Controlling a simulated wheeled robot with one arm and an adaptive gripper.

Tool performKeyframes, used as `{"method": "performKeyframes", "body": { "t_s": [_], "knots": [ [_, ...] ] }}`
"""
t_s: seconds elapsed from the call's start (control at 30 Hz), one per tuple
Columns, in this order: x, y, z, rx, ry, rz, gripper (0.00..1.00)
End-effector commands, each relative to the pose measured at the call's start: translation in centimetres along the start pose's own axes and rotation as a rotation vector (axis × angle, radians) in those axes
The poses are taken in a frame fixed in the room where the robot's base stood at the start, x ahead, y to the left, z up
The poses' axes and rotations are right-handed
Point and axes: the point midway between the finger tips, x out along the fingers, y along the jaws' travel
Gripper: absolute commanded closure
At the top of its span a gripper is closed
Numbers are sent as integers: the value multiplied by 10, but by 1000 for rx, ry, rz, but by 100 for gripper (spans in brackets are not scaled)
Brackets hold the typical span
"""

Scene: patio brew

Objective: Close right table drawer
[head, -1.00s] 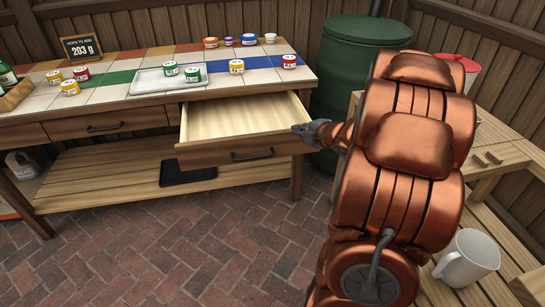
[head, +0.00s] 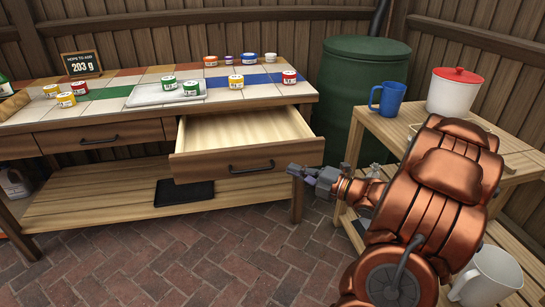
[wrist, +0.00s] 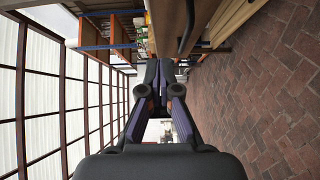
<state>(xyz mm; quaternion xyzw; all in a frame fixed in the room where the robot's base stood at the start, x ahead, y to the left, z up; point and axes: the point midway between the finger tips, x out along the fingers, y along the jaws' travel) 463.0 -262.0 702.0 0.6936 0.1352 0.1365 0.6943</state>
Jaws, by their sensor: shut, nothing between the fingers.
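The right table drawer (head: 246,163) is pulled out from the tiled table (head: 118,105). Its inside looks empty, and its front has a dark handle (head: 251,166). My gripper (head: 297,172) is at the right end of the drawer front, slightly below its top edge and close to it; I cannot tell whether it touches. Its fingers are shut and empty. In the wrist view my gripper (wrist: 158,75) points along the wooden drawer front, with the dark handle (wrist: 187,25) above and right of the fingertips. The left drawer (head: 100,136) is flush with the table.
Small lidded jars (head: 236,82) and a white tray (head: 165,94) stand on the tabletop. A wooden side table (head: 395,128) at right holds a blue mug (head: 387,98) and a white pot with red lid (head: 453,91). A green barrel (head: 358,85) stands behind. The brick floor (head: 190,250) in front is clear.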

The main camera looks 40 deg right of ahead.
Motion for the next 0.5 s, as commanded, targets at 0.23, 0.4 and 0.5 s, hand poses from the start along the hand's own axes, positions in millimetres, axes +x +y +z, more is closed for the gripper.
{"method": "performKeyframes", "body": {
  "t_s": [0.23, 0.4, 0.5],
  "knots": [
    [29, -1, -1, 0, 3, 1, 100],
    [48, -1, -1, 1, 2, -1, 100],
    [58, -1, -1, 1, 2, 0, 100]
  ]
}}
